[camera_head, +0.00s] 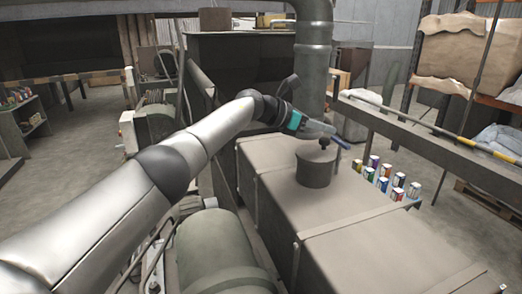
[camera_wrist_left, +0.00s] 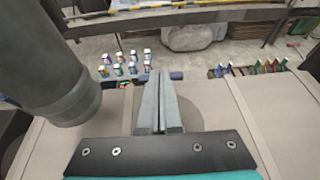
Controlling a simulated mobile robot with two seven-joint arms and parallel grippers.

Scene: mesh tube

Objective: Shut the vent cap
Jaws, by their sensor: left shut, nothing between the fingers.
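A short dark cylinder (camera_head: 316,168) with a black knob (camera_head: 324,143) on top stands on the long tan box; it looks like the vent cap, and I cannot tell whether it is open or shut. My left gripper (camera_head: 328,131) is just behind and above the knob, pointing right. I cannot tell if it touches the knob. Its fingers are together and empty in the left wrist view (camera_wrist_left: 160,78). The short cylinder is not clearly seen in that view. My right gripper is not in view.
The tan box (camera_head: 375,235) fills the middle right. A thick vertical pipe (camera_head: 313,50) rises behind my gripper. Several small cans (camera_head: 385,172) stand beyond the box's right edge. A long rail (camera_head: 440,150) runs along the right. A green rounded tank (camera_head: 215,250) is at the front.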

